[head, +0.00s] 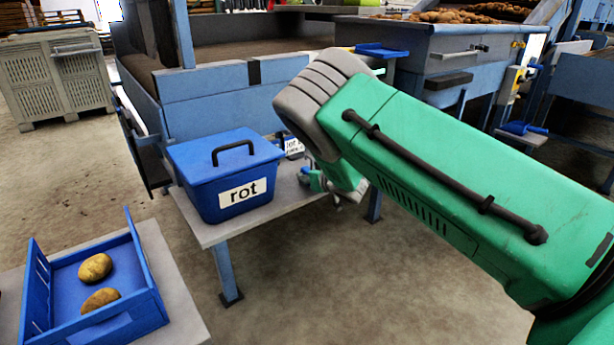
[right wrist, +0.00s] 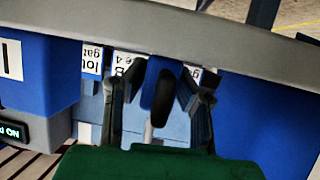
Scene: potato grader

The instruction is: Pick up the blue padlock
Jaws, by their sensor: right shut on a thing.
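My right gripper (right wrist: 158,88) is low at the table's right end, mostly hidden in the head view behind my green forearm. In the right wrist view its two dark fingers stand on either side of a blue thing with a dark rounded part, which I take for the blue padlock (right wrist: 152,72). The fingers are shut on it. In the head view the padlock is too small and covered to make out clearly. I cannot tell whether it still touches the table. My left gripper is not in view.
A blue lidded box marked "rot" (head: 232,178) stands on the grey table (head: 205,228), left of my right gripper. White labels (right wrist: 92,62) show behind the fingers. A blue tray (head: 130,325) with two potatoes is at lower left. Blue grader machinery (head: 215,88) stands behind.

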